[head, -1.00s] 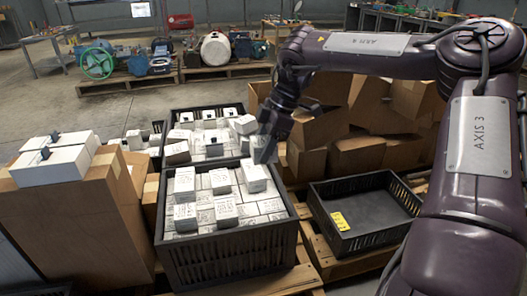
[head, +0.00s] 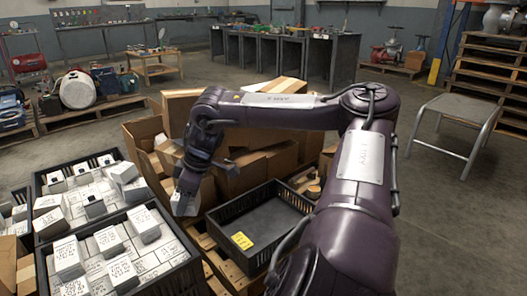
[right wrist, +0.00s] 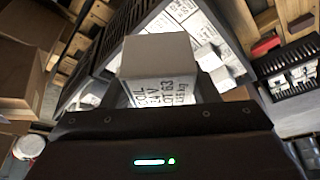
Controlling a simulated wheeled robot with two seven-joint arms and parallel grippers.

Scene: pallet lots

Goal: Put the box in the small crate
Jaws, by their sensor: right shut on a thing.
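My right gripper (head: 186,196) is shut on a small pale grey-white box (head: 184,205). It holds the box in the air between the large crate and the small crate. In the right wrist view the box (right wrist: 158,68) sits between the fingers, with dark printing on its lower face. The small crate (head: 268,222) is a shallow black open crate with a yellow label. It looks empty and stands to the right of the gripper. My left gripper is not in view.
A large black crate (head: 175,277) full of white boxes is at the lower left. Another filled crate (head: 40,187) stands behind it. Brown cartons (head: 245,172) are piled behind the small crate. A metal stool frame (head: 455,125) stands on open floor at the right.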

